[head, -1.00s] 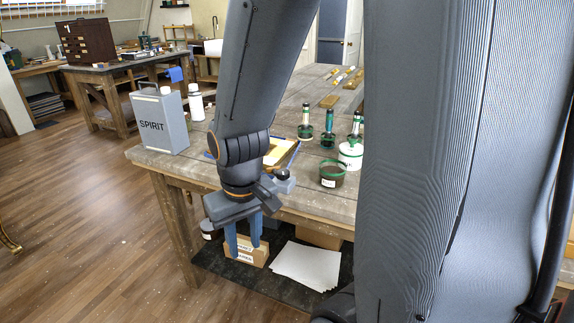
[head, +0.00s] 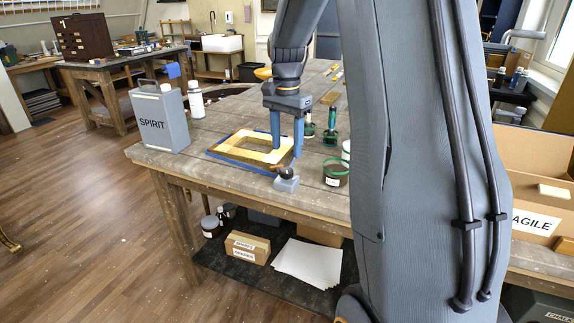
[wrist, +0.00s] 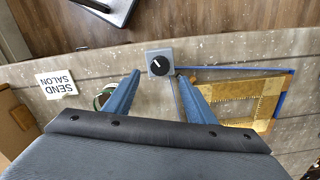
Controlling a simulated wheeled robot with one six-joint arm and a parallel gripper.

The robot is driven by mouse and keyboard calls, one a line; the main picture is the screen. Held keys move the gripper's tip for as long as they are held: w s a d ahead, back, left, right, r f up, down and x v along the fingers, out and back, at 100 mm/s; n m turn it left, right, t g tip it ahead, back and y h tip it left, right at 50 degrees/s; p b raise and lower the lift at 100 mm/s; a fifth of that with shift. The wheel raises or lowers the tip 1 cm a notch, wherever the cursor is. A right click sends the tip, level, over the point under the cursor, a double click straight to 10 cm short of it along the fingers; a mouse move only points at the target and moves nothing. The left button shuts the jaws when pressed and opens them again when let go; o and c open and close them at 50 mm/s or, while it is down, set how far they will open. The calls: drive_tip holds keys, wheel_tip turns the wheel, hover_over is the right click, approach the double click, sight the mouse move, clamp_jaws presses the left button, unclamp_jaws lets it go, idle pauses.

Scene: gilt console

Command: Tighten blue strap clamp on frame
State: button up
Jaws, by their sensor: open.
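A gilt frame (head: 240,146) lies flat on the workbench with a blue strap (head: 228,159) around its outer edge. The clamp (head: 286,178), a grey block with a black knob on top, sits at the frame's near right corner by the bench's front edge. In the wrist view the clamp's knob (wrist: 159,65) shows a white pointer line, and the frame (wrist: 225,98) lies to its right. My gripper (head: 286,157) points down just above and behind the clamp. Its blue fingers are apart and empty; in the wrist view the clamp shows beyond the gap between the fingertips (wrist: 158,75).
A grey SPIRIT can (head: 160,118) and a white bottle (head: 196,99) stand left of the frame. A dark green tub (head: 335,174) and several jars stand close on the right. A SEND SALON card (wrist: 57,84) lies on the bench.

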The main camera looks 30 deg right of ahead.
sight(287, 170)
wheel_tip(287, 170, down, 7)
drive_tip(key=shift+f+p, duration=0.15)
drive_tip(key=shift+p, duration=0.8)
drive_tip(key=c, duration=1)
drive_tip(key=shift+c, duration=0.2)
drive_tip(key=m, duration=0.4)
drive_tip(key=shift+m, duration=2.5)
